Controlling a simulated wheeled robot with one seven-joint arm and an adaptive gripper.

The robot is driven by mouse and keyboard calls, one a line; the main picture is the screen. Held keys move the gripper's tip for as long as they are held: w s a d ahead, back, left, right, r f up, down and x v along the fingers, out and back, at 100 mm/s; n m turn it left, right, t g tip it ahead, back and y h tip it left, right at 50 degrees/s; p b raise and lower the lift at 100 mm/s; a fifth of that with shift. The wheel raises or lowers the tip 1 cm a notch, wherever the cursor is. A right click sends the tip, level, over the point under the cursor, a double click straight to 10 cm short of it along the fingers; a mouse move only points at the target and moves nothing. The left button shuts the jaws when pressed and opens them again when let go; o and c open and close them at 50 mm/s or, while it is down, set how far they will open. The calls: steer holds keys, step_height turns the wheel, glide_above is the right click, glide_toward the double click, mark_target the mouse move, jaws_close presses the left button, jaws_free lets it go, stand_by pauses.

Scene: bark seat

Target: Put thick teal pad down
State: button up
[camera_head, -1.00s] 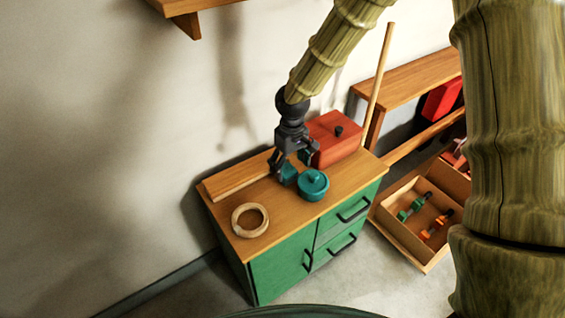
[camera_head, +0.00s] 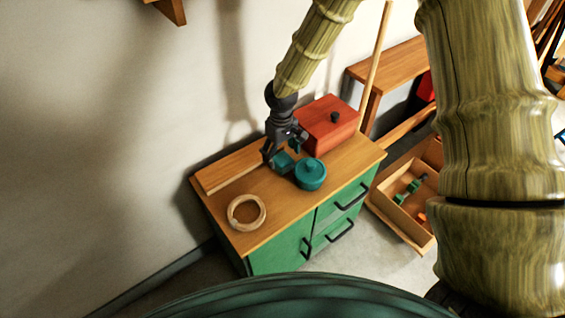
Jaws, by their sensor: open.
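The thick teal pad (camera_head: 284,163) is a small teal block at the middle of the wooden cabinet top (camera_head: 284,206). It appears to rest on the top, partly hidden by my gripper. My gripper (camera_head: 279,162) is dark grey, points down and is open around or just above the pad; I cannot tell whether a finger touches it. A round teal lidded pot (camera_head: 310,174) stands close to the right of the pad.
A red box (camera_head: 327,124) with a black knob stands behind the gripper. A wooden board (camera_head: 231,168) lies at the back left and a wooden ring (camera_head: 246,212) at the front left. A wooden crate (camera_head: 391,211) with dumbbells stands right of the green cabinet. The front middle of the top is clear.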

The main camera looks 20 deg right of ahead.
mark_target(283, 158)
steer(key=f, duration=0.3)
steer(key=shift+w+d+f, duration=0.2)
steer(key=shift+w+d, duration=0.05)
steer(key=shift+f, duration=0.6)
steer(key=c, duration=1)
steer(key=shift+o, duration=0.2)
step_height(283, 158, up, 9)
steer(key=shift+r, duration=0.5)
steer(key=shift+s+r+p, duration=0.1)
steer(key=shift+s+p, duration=0.05)
steer(key=shift+p, duration=0.3)
